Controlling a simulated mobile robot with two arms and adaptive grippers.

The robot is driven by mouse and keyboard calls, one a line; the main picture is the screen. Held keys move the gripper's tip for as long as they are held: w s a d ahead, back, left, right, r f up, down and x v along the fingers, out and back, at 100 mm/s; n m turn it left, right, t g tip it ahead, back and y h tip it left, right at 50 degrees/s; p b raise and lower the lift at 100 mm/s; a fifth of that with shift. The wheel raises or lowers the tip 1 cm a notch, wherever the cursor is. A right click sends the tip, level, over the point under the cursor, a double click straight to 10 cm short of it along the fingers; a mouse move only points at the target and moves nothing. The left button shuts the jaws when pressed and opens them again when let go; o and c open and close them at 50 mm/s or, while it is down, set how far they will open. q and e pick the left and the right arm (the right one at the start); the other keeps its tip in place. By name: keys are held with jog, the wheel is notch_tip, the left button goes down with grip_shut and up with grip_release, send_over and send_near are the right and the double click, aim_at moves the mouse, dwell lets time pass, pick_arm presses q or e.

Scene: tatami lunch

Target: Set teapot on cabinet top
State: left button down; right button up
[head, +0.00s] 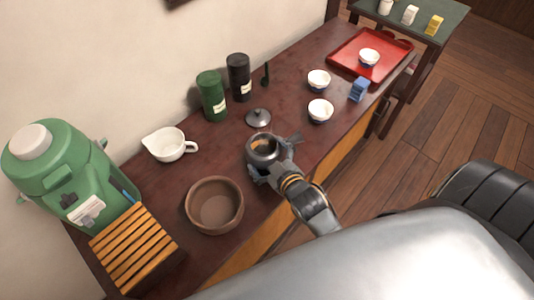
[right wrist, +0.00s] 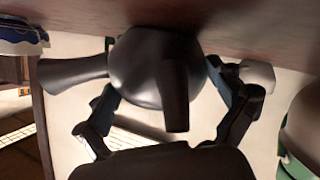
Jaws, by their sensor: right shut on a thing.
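The dark grey teapot (head: 262,147) is at the front edge area of the brown cabinet top (head: 170,215), upright, its top open. My right gripper (head: 274,156) is shut on the teapot's body, one finger on each side. In the right wrist view the teapot (right wrist: 150,65) shows upside down between the fingers (right wrist: 162,75), with a long side handle and a dark spout. It is close to the brown surface; I cannot tell whether it touches. The dark lid (head: 258,117) lies apart behind the teapot. My left gripper is not in view.
A brown bowl (head: 213,225), white pitcher (head: 168,146), slatted wooden stand (head: 135,250) and green dispenser (head: 62,170) stand left. Green (head: 211,98) and black (head: 239,78) canisters stand behind. White cups (head: 320,110), a blue carton (head: 358,90) and red tray (head: 345,65) are right.

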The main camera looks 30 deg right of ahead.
jog(key=o, duration=1.2)
jog(key=shift+f, duration=0.1)
jog(key=shift+c, duration=0.2)
jog(key=shift+r, duration=0.2)
jog(key=v, duration=1.2)
jog(key=shift+w, duration=0.1)
